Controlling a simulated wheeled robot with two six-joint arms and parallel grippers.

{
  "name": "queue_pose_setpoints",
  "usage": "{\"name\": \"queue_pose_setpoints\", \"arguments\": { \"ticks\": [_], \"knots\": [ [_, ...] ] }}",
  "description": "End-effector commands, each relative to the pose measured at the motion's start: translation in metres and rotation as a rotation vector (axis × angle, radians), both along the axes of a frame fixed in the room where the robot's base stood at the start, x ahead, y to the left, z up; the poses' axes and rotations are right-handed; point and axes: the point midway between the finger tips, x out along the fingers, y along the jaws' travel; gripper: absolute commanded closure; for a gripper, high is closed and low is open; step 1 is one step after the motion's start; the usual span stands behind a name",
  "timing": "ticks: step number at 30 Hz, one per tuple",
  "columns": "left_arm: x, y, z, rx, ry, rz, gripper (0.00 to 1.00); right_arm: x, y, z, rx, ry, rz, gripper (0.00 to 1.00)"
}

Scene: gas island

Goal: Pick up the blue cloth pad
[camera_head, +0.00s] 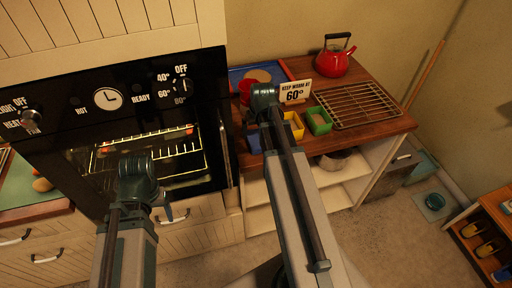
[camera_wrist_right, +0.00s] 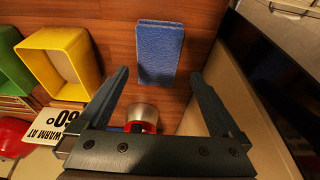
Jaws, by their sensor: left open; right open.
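The blue cloth pad (camera_wrist_right: 160,52) lies flat on the wooden counter in the right wrist view, just beyond my right fingertips and roughly centred between them. In the head view the pad (camera_head: 254,142) shows at the counter's front edge, partly hidden by my right arm. My right gripper (camera_wrist_right: 160,78) is open and empty, its two fingers pointing toward the pad without visibly touching it. In the head view its jaws are mostly hidden by the wrist. My left gripper (camera_head: 168,209) is in front of the oven, away from the pad; only a small part of it shows.
Yellow (camera_head: 294,125) and green (camera_head: 319,121) bins, a "60°" sign (camera_head: 295,92), a wire rack (camera_head: 357,105) and a red kettle (camera_head: 335,60) stand on the counter. A metal-ended cylinder (camera_wrist_right: 142,115) shows between my right fingers. The oven (camera_head: 150,150) is at left.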

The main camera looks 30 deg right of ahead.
Motion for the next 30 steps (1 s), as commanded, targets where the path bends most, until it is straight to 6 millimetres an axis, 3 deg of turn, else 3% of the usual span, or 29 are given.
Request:
{"name": "queue_pose_setpoints", "arguments": {
  "ticks": [11, 22, 30],
  "knots": [
    [0.000, 0.000, -0.013, 0.000, 0.000, 0.001, 0.25, 0.003, -0.001, -0.013, 0.000, 0.000, 0.000, 0.00],
    [0.000, 0.000, -0.055, 0.000, 0.000, 0.002, 0.25, 0.013, -0.007, -0.055, 0.000, 0.000, 0.001, 0.00],
    [0.000, 0.000, -0.056, 0.000, 0.000, 0.002, 0.25, 0.014, -0.007, -0.056, 0.000, 0.000, 0.000, 0.00]
  ]
}}
